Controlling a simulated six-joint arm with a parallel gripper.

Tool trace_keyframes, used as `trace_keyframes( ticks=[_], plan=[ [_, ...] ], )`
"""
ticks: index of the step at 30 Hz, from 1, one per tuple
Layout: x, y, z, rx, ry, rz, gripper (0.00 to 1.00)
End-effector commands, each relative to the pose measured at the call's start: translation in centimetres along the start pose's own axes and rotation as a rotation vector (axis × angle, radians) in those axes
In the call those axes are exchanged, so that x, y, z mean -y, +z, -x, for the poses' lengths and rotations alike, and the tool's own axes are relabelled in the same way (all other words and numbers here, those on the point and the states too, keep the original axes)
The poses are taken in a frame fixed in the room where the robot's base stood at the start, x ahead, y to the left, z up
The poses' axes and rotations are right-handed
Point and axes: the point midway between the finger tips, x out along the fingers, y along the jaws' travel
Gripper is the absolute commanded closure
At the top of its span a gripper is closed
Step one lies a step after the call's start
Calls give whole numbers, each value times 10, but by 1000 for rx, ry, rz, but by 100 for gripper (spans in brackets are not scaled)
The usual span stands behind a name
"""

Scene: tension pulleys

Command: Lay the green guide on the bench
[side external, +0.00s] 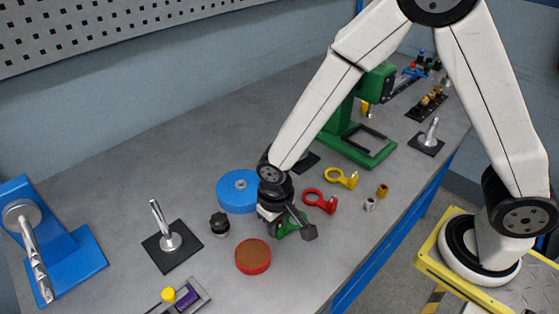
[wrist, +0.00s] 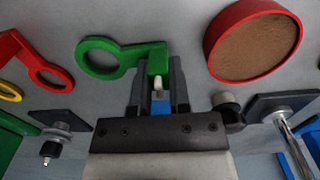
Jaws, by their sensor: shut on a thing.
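My gripper (side external: 289,218) is shut on the green guide (wrist: 110,58), low over the bench (side external: 120,185). In the wrist view, my two fingers (wrist: 159,72) grip the guide's block end, and its open ring sticks out to the left. In the side view, the green guide (side external: 284,229) is mostly hidden behind my gripper, just right of the red-rimmed round tin. I cannot tell whether the guide touches the bench.
Close by are the red-rimmed tin (side external: 253,257), red guide (side external: 320,201), yellow guide (side external: 342,178), blue pulley (side external: 238,190) and black knob (side external: 220,223). A post on a black base (side external: 171,245) stands left. Bench at the front right is clear.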

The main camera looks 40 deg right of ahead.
Motion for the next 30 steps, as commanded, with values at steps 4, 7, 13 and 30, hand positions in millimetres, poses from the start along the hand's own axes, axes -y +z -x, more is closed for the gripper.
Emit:
trace_keyframes(
  ticks=[4, 7, 13, 30],
  plan=[
    [0, 0, 0, -1, -1, 0, 100],
    [0, 0, 0, -1, 0, 0, 100],
    [0, 0, -4, -1, -1, 0, 75],
    [0, 0, 0, -1, -1, 0, 42]
  ],
)
